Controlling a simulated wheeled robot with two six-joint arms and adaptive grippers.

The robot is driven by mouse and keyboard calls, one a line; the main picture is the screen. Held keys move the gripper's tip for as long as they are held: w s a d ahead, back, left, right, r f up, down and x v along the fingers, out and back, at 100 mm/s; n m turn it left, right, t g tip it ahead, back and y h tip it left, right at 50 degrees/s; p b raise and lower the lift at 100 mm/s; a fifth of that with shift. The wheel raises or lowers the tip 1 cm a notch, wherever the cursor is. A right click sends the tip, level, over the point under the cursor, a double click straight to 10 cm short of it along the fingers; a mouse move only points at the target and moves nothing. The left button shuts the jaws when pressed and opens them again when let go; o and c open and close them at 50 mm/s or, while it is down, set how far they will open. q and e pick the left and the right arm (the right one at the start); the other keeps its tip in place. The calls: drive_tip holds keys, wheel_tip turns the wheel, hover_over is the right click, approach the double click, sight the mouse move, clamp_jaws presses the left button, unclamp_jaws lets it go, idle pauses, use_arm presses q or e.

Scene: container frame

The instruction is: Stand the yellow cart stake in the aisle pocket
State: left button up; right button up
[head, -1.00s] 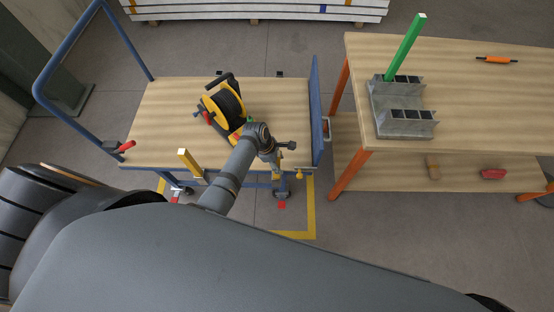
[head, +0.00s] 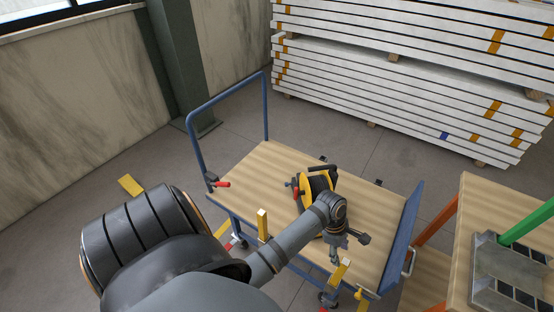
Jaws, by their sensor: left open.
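The blue-railed cart with a wooden deck (head: 260,172) stands in the middle of the head view. A yellow stake (head: 263,226) stands upright at its near edge, left of my arm. A second yellow post (head: 341,271) shows at the near right edge, leaning slightly in the picture, just below my left gripper. My left gripper (head: 335,259) is open, pointing down over the near right part of the cart. It is close to the second post; I cannot tell whether they touch. The pockets' openings are hard to make out. My right gripper is not in view.
A black and yellow cable reel (head: 318,186) sits on the deck behind my wrist. A red-handled part (head: 221,184) is at the left rail. A workbench (head: 467,213) with a grey metal block (head: 505,268) and green bar (head: 530,222) stands at right. Stacked white boards (head: 400,85) fill the back.

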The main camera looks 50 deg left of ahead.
use_arm(q)
drive_tip(key=s+a+f+m+y, duration=0.1)
drive_tip(key=s+a+f+m, duration=0.25)
drive_tip(key=f, duration=0.55)
drive_tip(key=s+a+f+m+y, duration=0.15)
drive_tip(key=s+f+m, duration=0.3)
drive_tip(key=f, duration=0.55)
drive_tip(key=s+a+f+m, duration=0.2)
drive_tip(key=s+f+m, duration=0.2)
drive_tip(key=s, duration=0.4)
drive_tip(key=s+a+f+m+y, duration=0.1)
drive_tip(key=s+a+f+m, duration=0.1)
drive_tip(key=s+f+m, duration=0.3)
drive_tip(key=s+a+f+m+y, duration=0.1)
drive_tip(key=s+a+f+m, duration=0.2)
drive_tip(key=s, duration=1)
wheel_tip(320, 180, down, 2)
drive_tip(key=shift+m, duration=0.8)
